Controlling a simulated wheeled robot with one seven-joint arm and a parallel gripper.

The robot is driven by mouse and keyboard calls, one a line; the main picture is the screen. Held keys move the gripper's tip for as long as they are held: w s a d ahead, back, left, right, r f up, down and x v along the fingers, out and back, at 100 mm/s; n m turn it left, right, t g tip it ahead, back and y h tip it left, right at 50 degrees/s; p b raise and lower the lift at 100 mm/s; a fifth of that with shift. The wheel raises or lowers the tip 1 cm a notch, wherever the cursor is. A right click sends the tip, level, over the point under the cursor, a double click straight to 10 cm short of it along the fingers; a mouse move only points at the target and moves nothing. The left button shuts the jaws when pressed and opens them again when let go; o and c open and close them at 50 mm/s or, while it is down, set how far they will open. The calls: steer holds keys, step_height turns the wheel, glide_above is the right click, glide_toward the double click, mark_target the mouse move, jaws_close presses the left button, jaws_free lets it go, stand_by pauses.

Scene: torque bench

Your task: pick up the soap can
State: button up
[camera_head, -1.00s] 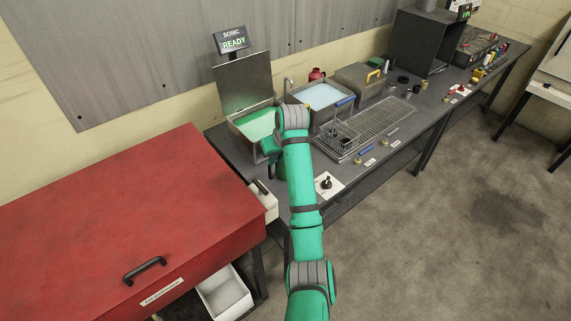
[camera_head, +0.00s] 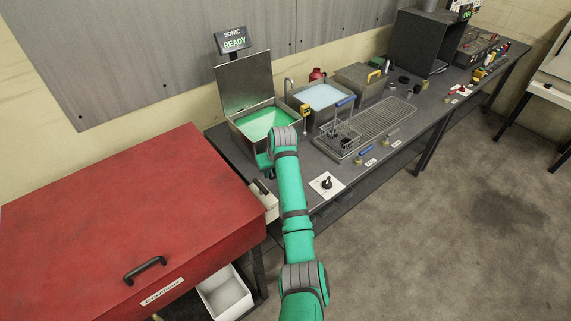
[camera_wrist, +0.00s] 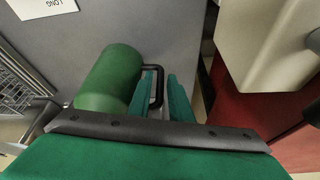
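The soap can is the green cylinder with a black loop handle (camera_wrist: 110,77), seen in the wrist view just left of and ahead of my fingers. My gripper (camera_wrist: 157,97) has its two teal fingers apart, with the can's black handle between or just beyond them. A gap shows between the fingers, and I cannot tell whether either touches the handle. In the head view my gripper (camera_head: 265,163) is low at the bench's front edge, before the green-filled tank. The can is mostly hidden there by my arm.
The sonic tank (camera_head: 262,125) with green liquid has its lid up. A blue-filled basin (camera_head: 321,97) and a wire basket (camera_head: 345,138) stand to the right. A pale box (camera_head: 264,201) and a red cabinet (camera_head: 120,220) are close on the left.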

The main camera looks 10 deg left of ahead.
steer(key=shift+f, duration=0.1)
jaws_close()
steer(key=shift+w, duration=0.15)
stand_by(1.3)
